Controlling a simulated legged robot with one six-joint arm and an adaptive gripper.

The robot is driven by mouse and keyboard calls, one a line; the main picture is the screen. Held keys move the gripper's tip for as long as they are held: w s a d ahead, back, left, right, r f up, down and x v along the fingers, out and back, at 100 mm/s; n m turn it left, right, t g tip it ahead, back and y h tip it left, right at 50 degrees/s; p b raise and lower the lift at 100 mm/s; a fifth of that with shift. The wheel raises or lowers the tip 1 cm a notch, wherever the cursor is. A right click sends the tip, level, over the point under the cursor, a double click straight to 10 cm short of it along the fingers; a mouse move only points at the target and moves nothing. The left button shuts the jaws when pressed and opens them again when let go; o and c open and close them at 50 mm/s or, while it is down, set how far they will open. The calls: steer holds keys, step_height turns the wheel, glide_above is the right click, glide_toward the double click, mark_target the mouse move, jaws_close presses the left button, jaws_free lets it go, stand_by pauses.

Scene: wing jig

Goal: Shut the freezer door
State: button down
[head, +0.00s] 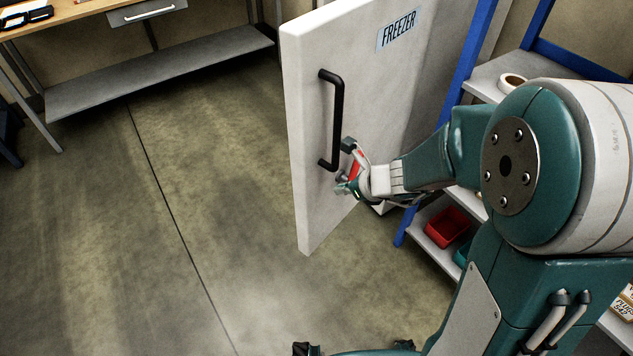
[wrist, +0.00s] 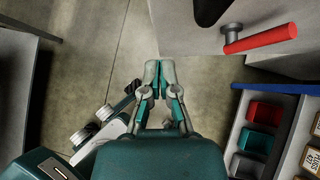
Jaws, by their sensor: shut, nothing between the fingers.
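The freezer door (head: 340,60) is a thick white slab with a FREEZER label (head: 398,30) and a black bar handle (head: 335,120). It stands swung out into the room, its handle face towards me. My gripper (head: 346,184) is shut and empty, just beside the handle's lower end; I cannot tell if it touches the door. In the wrist view the shut fingers (wrist: 158,80) point towards the lower edge of the door (wrist: 185,30). A red lever on a metal stub (wrist: 260,39) shows to their right. The freezer's inside is hidden.
A blue-posted shelf (head: 452,95) with a red bin (head: 447,227) stands to the right, close to my arm. A workbench with a lower shelf (head: 160,72) stands at the back left. The concrete floor (head: 190,200) left of the door is clear.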

mark_target(309, 183)
steer(key=w+a+f, duration=0.2)
steer(key=a, duration=0.1)
steer(key=w+a+f, duration=0.1)
steer(key=w+a, duration=0.1)
steer(key=shift+w+a+f, duration=0.1)
steer(key=shift+a+f, duration=0.1)
steer(key=shift+f, duration=0.05)
steer(key=shift+w+a, duration=0.25)
steer(key=shift+w, duration=0.05)
steer(key=shift+w, duration=0.1)
